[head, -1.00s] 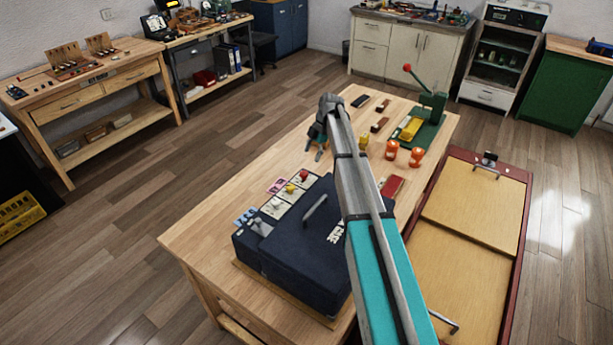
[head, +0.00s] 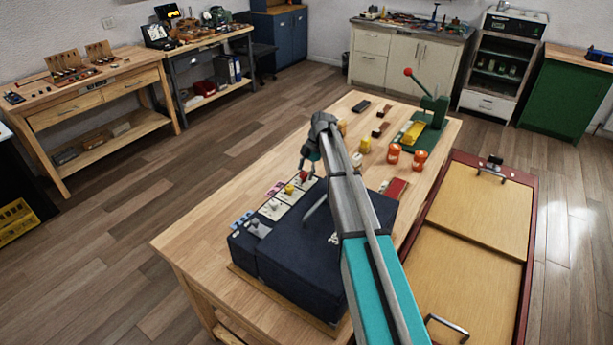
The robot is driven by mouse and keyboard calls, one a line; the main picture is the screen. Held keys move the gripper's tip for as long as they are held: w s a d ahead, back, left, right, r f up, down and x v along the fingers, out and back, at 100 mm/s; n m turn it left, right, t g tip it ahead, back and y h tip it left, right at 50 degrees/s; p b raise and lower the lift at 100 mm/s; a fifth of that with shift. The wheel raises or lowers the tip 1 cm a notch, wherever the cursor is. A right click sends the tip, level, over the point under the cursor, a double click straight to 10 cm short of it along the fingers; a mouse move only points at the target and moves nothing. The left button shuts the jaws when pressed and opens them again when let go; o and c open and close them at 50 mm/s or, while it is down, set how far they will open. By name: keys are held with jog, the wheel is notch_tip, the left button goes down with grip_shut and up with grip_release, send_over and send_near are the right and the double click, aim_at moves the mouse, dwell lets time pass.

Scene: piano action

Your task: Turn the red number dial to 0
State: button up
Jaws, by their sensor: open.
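The red number dial (head: 303,175) is a small red knob at the far end of a row of dials on pale plates, along the left edge of a dark blue box (head: 325,248) on the wooden table. My gripper (head: 306,172) points down right at the red dial, with its open fingers around or just above it. I cannot tell whether they touch it. The dial's number marks are too small to read, and the fingers partly cover it. A yellow dial (head: 289,189) sits nearer, with paler dials beyond it toward the front left.
A handle stands on the box top, partly behind my arm. The table's left side (head: 205,235) is bare.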

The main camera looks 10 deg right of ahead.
jog(key=shift+f, duration=0.15)
jog(key=c, duration=1)
jog(key=shift+d, duration=0.3)
grip_shut()
jog(key=shift+a, duration=0.25)
jog(key=shift+s, duration=0.1)
